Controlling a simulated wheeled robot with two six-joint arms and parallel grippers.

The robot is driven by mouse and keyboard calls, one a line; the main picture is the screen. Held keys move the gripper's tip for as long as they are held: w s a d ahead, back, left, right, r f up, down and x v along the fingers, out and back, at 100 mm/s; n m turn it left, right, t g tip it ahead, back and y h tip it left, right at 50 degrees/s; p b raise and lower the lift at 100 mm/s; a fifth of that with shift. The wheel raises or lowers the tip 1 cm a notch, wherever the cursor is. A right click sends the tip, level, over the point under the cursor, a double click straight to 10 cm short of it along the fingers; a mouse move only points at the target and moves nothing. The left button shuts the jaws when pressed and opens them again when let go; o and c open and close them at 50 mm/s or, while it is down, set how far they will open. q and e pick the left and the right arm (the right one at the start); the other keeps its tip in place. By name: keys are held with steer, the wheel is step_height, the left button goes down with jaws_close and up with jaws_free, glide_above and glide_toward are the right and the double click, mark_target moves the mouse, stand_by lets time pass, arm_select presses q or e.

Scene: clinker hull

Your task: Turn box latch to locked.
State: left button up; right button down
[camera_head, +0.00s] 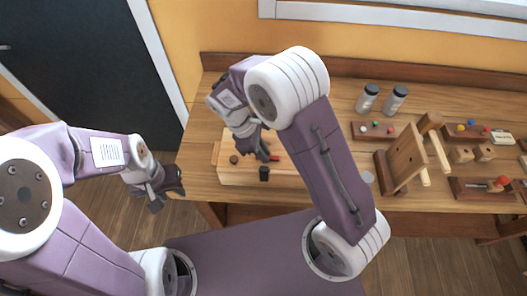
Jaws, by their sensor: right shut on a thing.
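The wooden box (232,176) lies on the workbench near its front edge, left of the middle. My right gripper (264,154) reaches down over its top and is shut on what seems to be the box latch, which the fingers mostly hide. A small red part (274,158) shows just right of the fingertips; I cannot tell if it belongs to the latch. My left gripper (170,194) is open and empty, off the bench's left front corner, apart from the box.
Two grey-lidded jars (367,98) stand at the back. Right of my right arm are an upright wooden board (401,160), a mallet (431,124) and several small peg boards (374,132). The bench top (212,118) is bare behind the box at left.

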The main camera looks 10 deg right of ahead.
steer(key=m+g+p, duration=0.1)
steer(key=m+p, duration=0.1)
steer(key=m, duration=0.1)
steer(key=shift+r+y, duration=0.2)
steer(key=shift+y, duration=0.1)
steer(key=m+p, duration=0.1)
steer(key=m, duration=0.1)
steer(key=m+g+y+p, duration=0.1)
steer(key=m, duration=0.1)
steer(key=shift+w+d+m+g+p, duration=0.1)
steer(key=shift+w+m+g+p, duration=0.05)
steer(key=shift+m+g+p, duration=0.2)
steer(key=m+y, duration=0.1)
steer(key=m, duration=0.1)
steer(key=m+y+p, duration=0.1)
steer(key=m, duration=0.1)
steer(key=shift+f+m+g, duration=0.1)
steer(key=shift+m+g, duration=0.15)
steer(key=shift+d+f+m+y+p, duration=0.1)
steer(key=shift+m+y+p, duration=0.8)
steer(key=shift+m, duration=1.7)
steer(key=c, duration=1.4)
jaws_free()
